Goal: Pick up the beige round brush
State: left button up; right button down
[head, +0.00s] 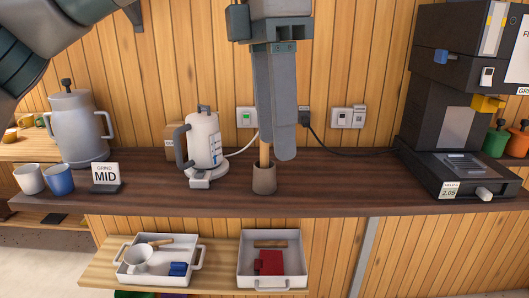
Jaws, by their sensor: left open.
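The beige round brush (264,180) stands upright on the dark wooden counter, near its front edge. Its lower part is a brownish cylinder, and a light wooden handle rises from it. My left gripper (276,152) comes down from above with its fingers pointing down over the handle. The fingers are open and overlap in this view, covering the handle's upper part. I cannot tell whether they touch the handle. My right gripper is not in view.
A white kettle (203,142) stands to the left. A grey canister (78,130), two mugs and a MID sign (105,175) are farther left. A dark machine (450,140) stands at the right. Two white trays (272,283) sit below the counter.

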aim_at(263, 147)
jog(key=i, duration=1.3)
